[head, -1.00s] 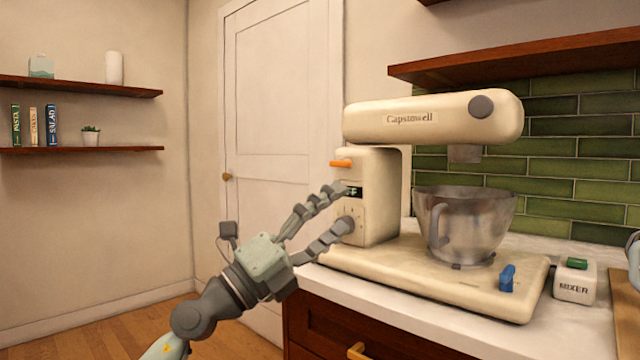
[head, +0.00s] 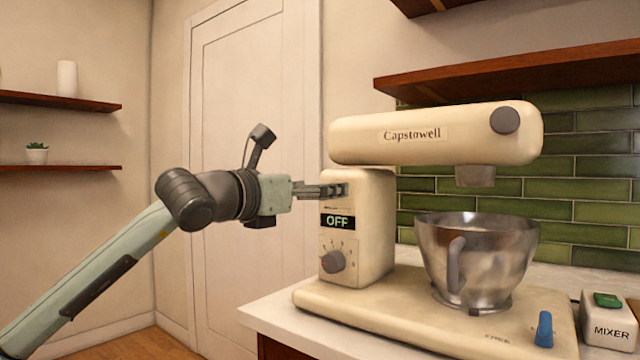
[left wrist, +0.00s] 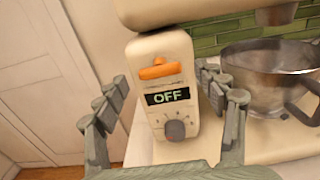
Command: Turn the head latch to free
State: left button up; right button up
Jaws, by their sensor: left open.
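The head latch (left wrist: 160,70) is an orange lever above the OFF display on the mixer's upright column. In the left wrist view it lies roughly level. In the head view my gripper hides it. My left gripper (head: 335,190) is open and empty, its fingers pointing at the column at latch height. In the left wrist view its two fingers (left wrist: 166,96) stand on either side of the column face, with the latch between and beyond them. I cannot tell whether they touch it. The cream mixer (head: 362,230) has its head level over the bowl. My right gripper is not in view.
A metal bowl (head: 477,262) stands on the mixer base, with a blue lever (head: 544,330) in front. A grey dial (head: 333,261) sits below the OFF display (head: 337,221). A box marked MIXER (head: 608,325) stands at right. A wooden shelf (head: 520,62) hangs above. Left of the column is free.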

pick_arm(q)
jog(key=shift+x, duration=0.8)
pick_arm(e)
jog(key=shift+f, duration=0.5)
pick_arm(q)
jog(key=c, duration=1.2)
jog(key=shift+o, duration=0.2)
